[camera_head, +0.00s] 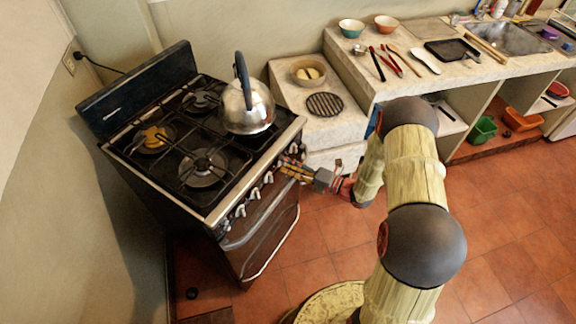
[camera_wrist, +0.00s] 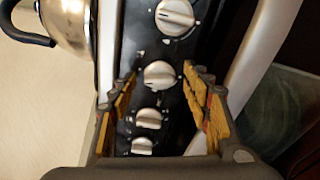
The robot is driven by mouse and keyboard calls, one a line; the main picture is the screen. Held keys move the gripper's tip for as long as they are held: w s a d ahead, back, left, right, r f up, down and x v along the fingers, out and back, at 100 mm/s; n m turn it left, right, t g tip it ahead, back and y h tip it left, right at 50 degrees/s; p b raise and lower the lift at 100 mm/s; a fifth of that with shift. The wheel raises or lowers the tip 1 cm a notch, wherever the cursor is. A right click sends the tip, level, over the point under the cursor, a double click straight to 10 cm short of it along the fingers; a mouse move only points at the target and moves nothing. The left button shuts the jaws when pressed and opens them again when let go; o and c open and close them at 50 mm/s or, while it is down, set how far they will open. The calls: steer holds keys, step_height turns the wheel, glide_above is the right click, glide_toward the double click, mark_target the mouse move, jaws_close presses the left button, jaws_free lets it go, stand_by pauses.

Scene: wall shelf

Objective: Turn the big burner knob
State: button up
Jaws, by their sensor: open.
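The stove (camera_head: 190,215) stands at the left with a row of silver knobs along its front panel. In the wrist view the knobs run down the dark panel: a top knob (camera_wrist: 176,16), a second knob (camera_wrist: 159,75), and smaller-looking ones (camera_wrist: 148,118) and (camera_wrist: 142,146) nearer my palm. I cannot tell from labels which is the big burner's. My gripper (camera_head: 290,166) is at the right end of the front panel. In the wrist view my gripper (camera_wrist: 159,71) is open, its yellow-padded fingers on either side of the second knob; contact is not visible.
A steel kettle (camera_head: 247,106) stands on the back right of the stovetop. The oven handle (camera_wrist: 262,45) runs beside my right finger in the wrist view. A counter (camera_head: 318,126) with a bowl (camera_head: 309,73) and a round trivet (camera_head: 324,105) adjoins the stove.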

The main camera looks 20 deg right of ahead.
steer(key=c, duration=1.1)
